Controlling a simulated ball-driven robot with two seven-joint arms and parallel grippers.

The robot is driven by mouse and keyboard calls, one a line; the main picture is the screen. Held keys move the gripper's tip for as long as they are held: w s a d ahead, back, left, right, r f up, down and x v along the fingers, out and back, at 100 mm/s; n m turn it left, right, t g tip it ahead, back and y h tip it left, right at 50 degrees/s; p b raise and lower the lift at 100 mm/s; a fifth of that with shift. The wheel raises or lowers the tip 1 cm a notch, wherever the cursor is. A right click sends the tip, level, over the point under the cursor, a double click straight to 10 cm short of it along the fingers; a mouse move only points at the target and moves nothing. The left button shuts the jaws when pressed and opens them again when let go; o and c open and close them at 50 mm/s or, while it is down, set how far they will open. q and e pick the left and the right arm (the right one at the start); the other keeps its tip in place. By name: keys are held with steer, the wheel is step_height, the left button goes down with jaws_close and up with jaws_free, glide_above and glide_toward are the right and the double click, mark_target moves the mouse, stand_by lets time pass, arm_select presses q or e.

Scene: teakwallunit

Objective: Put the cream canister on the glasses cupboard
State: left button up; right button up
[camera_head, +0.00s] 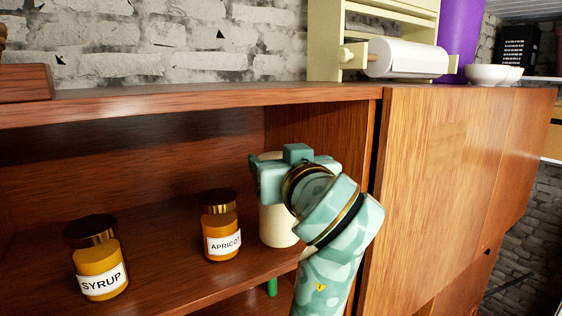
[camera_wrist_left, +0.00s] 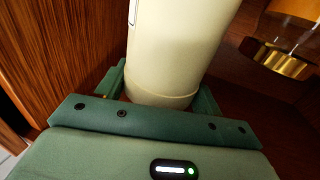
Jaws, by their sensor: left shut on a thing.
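The cream canister (camera_head: 276,226) stands upright in the open compartment of the teak wall unit, close to its right side wall. My left gripper (camera_head: 272,172) reaches in from the front and is shut on the canister's upper part. It hides some of the canister in the head view. In the left wrist view the pale canister (camera_wrist_left: 178,48) sits between the fingers of the left gripper (camera_wrist_left: 160,97). I cannot tell whether its base touches the shelf. Which part of the unit is the glasses cupboard is not clear. My right gripper is not in view.
An apricot jar (camera_head: 221,228) stands left of the canister, and a syrup jar (camera_head: 98,262) farther left. A closed wooden door (camera_head: 440,190) is at the right. On the unit's top are a paper roll holder (camera_head: 325,45), white bowls (camera_head: 486,75) and a purple object (camera_head: 459,35).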

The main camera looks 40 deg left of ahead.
arm_select(q)
steer(key=shift+s+a+f, duration=0.1)
steer(key=shift+f, duration=0.6)
steer(key=o, duration=1.8)
steer(key=shift+f, duration=0.1)
steer(key=b+v, duration=0.3)
steer(key=v, duration=0.4)
steer(key=shift+s+d, duration=0.15)
steer(key=shift+d, duration=0.15)
